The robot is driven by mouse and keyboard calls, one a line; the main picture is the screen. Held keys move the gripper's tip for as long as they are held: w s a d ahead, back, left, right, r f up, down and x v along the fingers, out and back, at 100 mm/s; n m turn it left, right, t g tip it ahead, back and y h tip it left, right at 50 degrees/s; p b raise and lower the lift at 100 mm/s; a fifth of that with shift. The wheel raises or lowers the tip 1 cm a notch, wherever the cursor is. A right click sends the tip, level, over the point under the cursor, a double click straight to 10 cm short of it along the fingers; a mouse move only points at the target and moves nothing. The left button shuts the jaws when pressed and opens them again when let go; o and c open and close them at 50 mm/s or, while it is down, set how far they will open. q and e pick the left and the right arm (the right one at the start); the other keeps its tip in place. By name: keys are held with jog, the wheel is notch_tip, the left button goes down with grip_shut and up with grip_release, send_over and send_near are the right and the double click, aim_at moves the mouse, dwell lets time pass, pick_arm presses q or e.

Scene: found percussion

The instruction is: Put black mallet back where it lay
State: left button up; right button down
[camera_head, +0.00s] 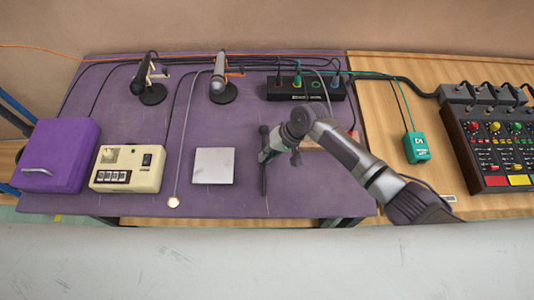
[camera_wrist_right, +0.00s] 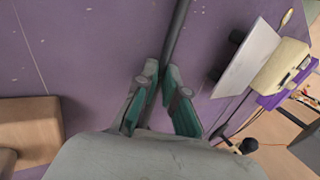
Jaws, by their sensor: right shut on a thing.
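The black mallet (camera_head: 264,180) is a thin dark rod that runs front to back over the purple table mat, right of the white square plate. My right gripper (camera_head: 267,154) is shut on the mallet's shaft, near its far end. A dark knob, likely the mallet's head, shows just beyond the fingers. In the right wrist view the shaft (camera_wrist_right: 177,35) runs up and away from between the green-padded fingertips (camera_wrist_right: 164,85). The head is hidden there. I cannot tell whether the mallet touches the mat. My left gripper is not in view.
The white plate (camera_head: 214,166) is left of the mallet, a brown block (camera_wrist_right: 30,130) on its other side. A round-tipped cable (camera_head: 174,201) lies left of the plate.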

jog(key=c, duration=1.2)
grip_release()
jog(key=v, duration=1.2)
jog(key=shift+s+a, duration=0.1)
